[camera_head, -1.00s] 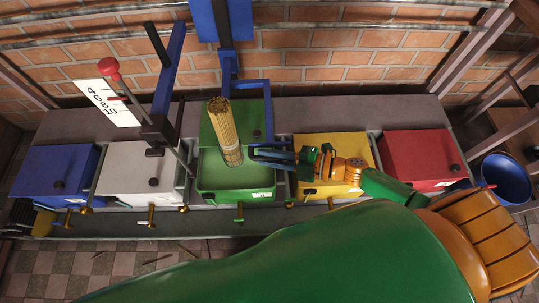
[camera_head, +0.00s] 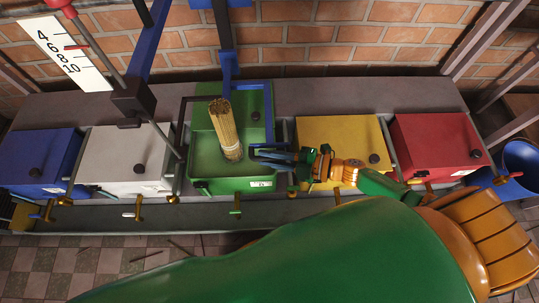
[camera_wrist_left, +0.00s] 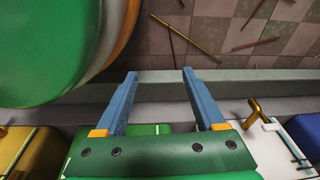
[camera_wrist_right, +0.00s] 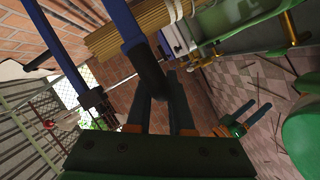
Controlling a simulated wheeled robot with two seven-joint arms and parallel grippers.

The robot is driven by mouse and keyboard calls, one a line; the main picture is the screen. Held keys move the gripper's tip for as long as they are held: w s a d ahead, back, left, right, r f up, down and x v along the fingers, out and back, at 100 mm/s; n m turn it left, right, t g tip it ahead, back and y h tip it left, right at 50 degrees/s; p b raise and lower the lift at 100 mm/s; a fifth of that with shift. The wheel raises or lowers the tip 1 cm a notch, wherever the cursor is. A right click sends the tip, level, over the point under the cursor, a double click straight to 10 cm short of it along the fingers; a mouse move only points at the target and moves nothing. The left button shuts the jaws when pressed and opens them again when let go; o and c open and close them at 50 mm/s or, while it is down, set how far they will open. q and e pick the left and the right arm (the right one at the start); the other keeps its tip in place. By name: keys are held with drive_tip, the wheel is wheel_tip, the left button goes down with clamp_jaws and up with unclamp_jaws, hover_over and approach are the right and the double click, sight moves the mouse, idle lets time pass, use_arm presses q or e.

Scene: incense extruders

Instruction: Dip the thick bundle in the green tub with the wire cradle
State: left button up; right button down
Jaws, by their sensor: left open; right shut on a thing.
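The thick bundle (camera_head: 224,128) is tan sticks with a pale band low down, standing nearly upright inside the green tub (camera_head: 203,183). It also shows close at the top of the right wrist view (camera_wrist_right: 130,35). A blue frame (camera_head: 269,105), which looks like the wire cradle, reaches over the tub. My right gripper (camera_head: 268,154) is at its lower right end, beside the bundle, shut on its dark handle (camera_wrist_right: 150,72). My left gripper (camera_wrist_left: 157,78) is open and empty, over the tubs' front edge, hidden in the head view; the right wrist view shows it (camera_wrist_right: 243,118).
Blue (camera_head: 38,160), white (camera_head: 125,155), yellow (camera_head: 340,145) and red tubs (camera_head: 435,145) flank the green one. Front taps stick out. A numbered board (camera_head: 66,55) and a slanted lever stand at back left. A blue bucket (camera_head: 520,165) stands at far right.

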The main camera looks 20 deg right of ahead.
use_arm(q)
drive_tip(key=shift+w+d+r+b, duration=0.4)
drive_tip(key=shift+w+r+b, duration=0.15)
drive_tip(key=shift+w, duration=0.3)
drive_tip(key=shift+w+d+r+b, duration=0.45)
drive_tip(key=shift+w+r, duration=0.2)
drive_tip(key=shift+w, duration=0.15)
use_arm(e)
drive_tip(key=shift+d+f, duration=0.1)
drive_tip(key=shift+f, duration=1.5)
drive_tip(key=c, duration=0.8)
unclamp_jaws()
drive_tip(key=shift+w+f, duration=0.1)
drive_tip(key=shift+f, duration=0.05)
use_arm(q)
drive_tip(key=shift+s+a+f+p, duration=0.25)
drive_tip(key=shift+s+f+p, duration=0.35)
drive_tip(key=shift+s+f, duration=0.35)
use_arm(e)
drive_tip(key=v, duration=0.7)
